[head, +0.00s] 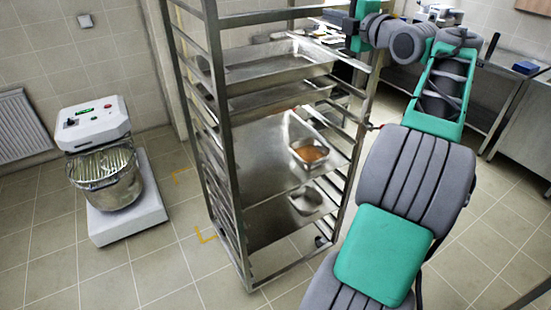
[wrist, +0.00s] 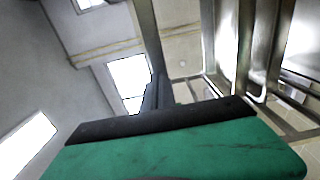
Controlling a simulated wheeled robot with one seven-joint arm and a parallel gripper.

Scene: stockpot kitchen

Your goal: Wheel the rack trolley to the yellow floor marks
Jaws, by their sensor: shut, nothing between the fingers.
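The rack trolley (head: 213,95) is a tall steel frame with several trays on its rails, standing in the middle of the head view. Any marks behind the trolley are hidden. My gripper (head: 338,18) is at the trolley's upper right side, beside its top frame. Its dark fingers (wrist: 157,92) are shut with nothing between them. Steel rack parts (wrist: 245,50) show beyond them in the wrist view. Whether the gripper touches the frame is unclear.
A white floor mixer (head: 120,190) with a steel bowl stands left of the trolley. A radiator (head: 22,125) is on the left wall. Steel counters (head: 500,80) line the back right. Tiled floor is open between mixer and trolley.

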